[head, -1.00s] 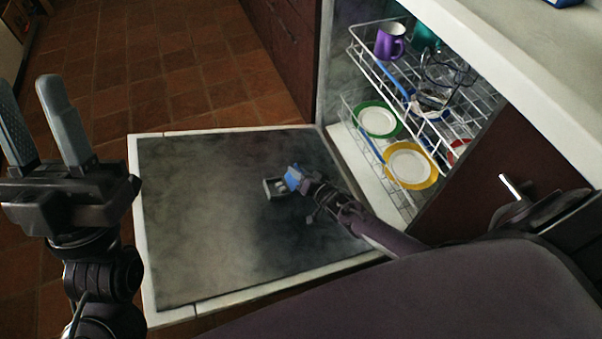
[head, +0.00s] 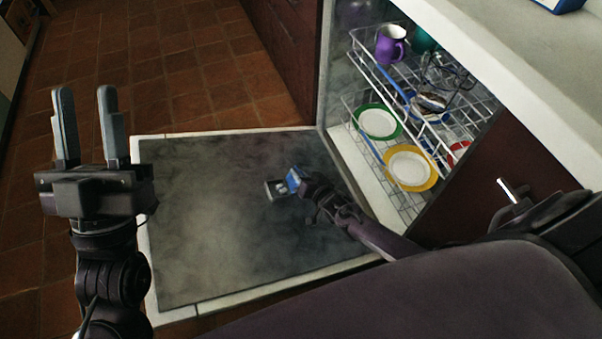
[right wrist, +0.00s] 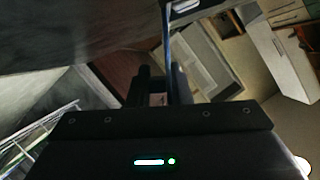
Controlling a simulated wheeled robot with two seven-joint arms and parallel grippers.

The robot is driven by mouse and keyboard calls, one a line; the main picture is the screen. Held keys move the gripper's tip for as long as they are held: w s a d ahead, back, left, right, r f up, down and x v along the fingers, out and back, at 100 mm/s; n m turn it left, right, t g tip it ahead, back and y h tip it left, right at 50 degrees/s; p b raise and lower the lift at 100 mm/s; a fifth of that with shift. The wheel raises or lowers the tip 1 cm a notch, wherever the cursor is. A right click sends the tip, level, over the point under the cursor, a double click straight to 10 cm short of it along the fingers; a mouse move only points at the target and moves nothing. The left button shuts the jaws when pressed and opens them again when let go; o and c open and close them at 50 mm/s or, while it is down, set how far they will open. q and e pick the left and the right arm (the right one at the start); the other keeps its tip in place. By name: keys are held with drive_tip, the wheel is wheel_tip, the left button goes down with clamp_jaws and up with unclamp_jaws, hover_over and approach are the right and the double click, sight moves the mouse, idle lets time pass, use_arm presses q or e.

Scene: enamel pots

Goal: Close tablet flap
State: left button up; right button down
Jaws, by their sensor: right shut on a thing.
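The tablet compartment (head: 276,190), a small grey box, sits in the inner face of the lowered dishwasher door (head: 200,220). Its blue flap (head: 294,179) stands raised at the right side of the compartment, so the compartment is open. My right gripper (head: 303,186) is shut on the flap from the right; its fingertips are small and partly hidden in the head view. In the right wrist view the dark fingers (right wrist: 162,80) are close together, with a thin bluish edge (right wrist: 168,25) beyond them. My left gripper (head: 85,95) is open and empty, left of the door.
The dishwasher racks at the upper right hold a purple mug (head: 390,45), a green-rimmed plate (head: 378,123) and a yellow-rimmed plate (head: 410,168). The white countertop (head: 510,60) overhangs at right. Tiled floor (head: 160,70) is clear beyond the door.

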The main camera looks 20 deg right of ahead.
drive_tip(key=shift+a+r+n+h+p, duration=0.2)
drive_tip(key=shift+r+n+h+p, duration=0.15)
drive_tip(key=shift+n+h+p, duration=0.3)
drive_tip(key=shift+a+r+n+g+h+p, duration=0.25)
drive_tip(key=shift+a+n+g+h+p, duration=0.15)
drive_tip(key=shift+a+n+h+p, duration=0.5)
use_arm(q)
wheel_tip(320, 180, down, 22)
drive_tip(key=w+d+g+y, duration=0.2)
drive_tip(key=g+y, duration=0.2)
drive_tip(key=g, duration=0.7)
drive_tip(key=shift+w+d+r+y, duration=0.2)
drive_tip(key=shift+w+d+y, duration=0.1)
drive_tip(key=shift+w, duration=0.05)
use_arm(e)
drive_tip(key=shift+n, duration=0.45)
drive_tip(key=c, duration=1.5)
unclamp_jaws()
drive_tip(key=shift+d, duration=0.1)
drive_tip(key=shift+o, duration=0.5)
drive_tip(key=shift+r, duration=0.1)
use_arm(q)
drive_tip(key=shift+d, duration=0.1)
drive_tip(key=shift+g, duration=0.3)
use_arm(e)
drive_tip(key=shift+a+r, duration=0.1)
drive_tip(key=shift+a, duration=0.1)
